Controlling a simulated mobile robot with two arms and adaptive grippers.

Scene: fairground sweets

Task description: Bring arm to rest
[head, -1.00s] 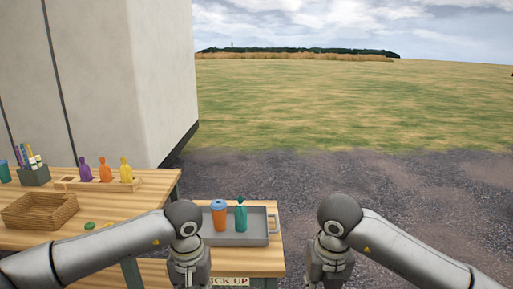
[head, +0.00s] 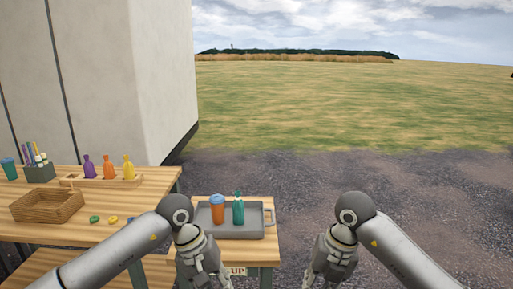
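My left arm comes in from the lower left. Its elbow is in front of the left part of the grey tray, and the hand hangs down in front of the small table (head: 262,252). Only the upper part of the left gripper shows at the bottom edge. My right arm comes in from the lower right, its hand hanging down over the dark ground, to the right of the small table. The fingertips of both grippers are out of view below. I see nothing held in either.
The grey tray (head: 258,233) holds an orange cup with a blue lid (head: 217,210) and a green bottle (head: 238,210). The wooden counter (head: 150,185) at left carries a wicker basket (head: 47,205), a rack of several bottles (head: 109,169) and small rings (head: 94,219). Right side is open ground.

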